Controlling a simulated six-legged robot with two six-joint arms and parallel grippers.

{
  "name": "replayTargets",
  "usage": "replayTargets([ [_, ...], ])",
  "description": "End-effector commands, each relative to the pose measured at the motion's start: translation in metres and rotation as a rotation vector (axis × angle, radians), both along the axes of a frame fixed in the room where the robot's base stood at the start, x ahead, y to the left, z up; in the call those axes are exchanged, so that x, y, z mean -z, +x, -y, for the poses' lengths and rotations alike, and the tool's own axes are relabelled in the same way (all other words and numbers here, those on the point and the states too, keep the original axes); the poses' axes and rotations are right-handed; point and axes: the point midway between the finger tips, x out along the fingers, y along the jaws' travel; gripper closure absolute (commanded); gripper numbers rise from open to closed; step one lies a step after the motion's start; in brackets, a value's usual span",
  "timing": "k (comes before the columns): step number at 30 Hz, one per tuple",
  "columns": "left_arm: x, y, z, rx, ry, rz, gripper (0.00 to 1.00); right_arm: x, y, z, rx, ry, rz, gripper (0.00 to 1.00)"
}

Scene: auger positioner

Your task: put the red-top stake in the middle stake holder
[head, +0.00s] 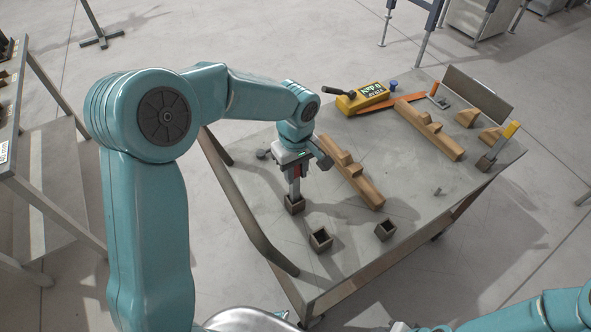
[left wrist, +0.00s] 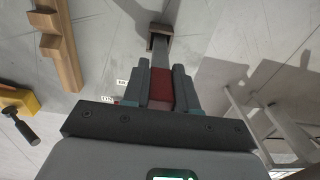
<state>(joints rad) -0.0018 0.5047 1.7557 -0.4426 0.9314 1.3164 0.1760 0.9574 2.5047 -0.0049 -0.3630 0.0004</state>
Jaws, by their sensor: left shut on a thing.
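My left gripper (head: 296,170) is shut on the red-top stake (head: 294,187), gripping it by its red upper part, which shows in the left wrist view (left wrist: 161,90). The stake points down and its grey lower end meets a square dark stake holder (head: 294,206); this holder also shows in the left wrist view (left wrist: 158,37). I cannot tell how deep the end sits in it. Two empty holders stand nearer me, one in front (head: 320,240) and one to the right (head: 386,231). My right gripper is out of view.
The grey table (head: 400,165) carries wooden stepped blocks (head: 350,172) and (head: 430,130), a yellow box (head: 362,98), an orange strip (head: 385,105) and a yellow-top stake (head: 505,136) at the right edge.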

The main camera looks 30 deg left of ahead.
Motion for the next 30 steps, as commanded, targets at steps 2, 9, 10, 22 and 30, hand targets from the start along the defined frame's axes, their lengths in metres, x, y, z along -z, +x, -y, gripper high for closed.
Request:
replayTargets([
  [2,0.001,0.0,0.0,-0.001,-0.001,0.001,1.0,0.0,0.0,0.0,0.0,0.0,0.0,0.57],
  [9,0.003,0.0,0.0,-0.001,0.0,0.001,1.0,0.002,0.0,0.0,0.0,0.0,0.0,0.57],
  [10,0.004,0.0,0.0,-0.001,0.0,0.001,1.0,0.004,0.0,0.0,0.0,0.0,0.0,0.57],
  [22,0.004,0.0,0.0,0.0,0.0,0.001,0.47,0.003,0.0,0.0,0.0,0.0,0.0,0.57],
  [30,-0.032,0.001,0.0,-0.002,-0.001,0.008,0.47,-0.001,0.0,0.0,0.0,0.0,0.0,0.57],
])
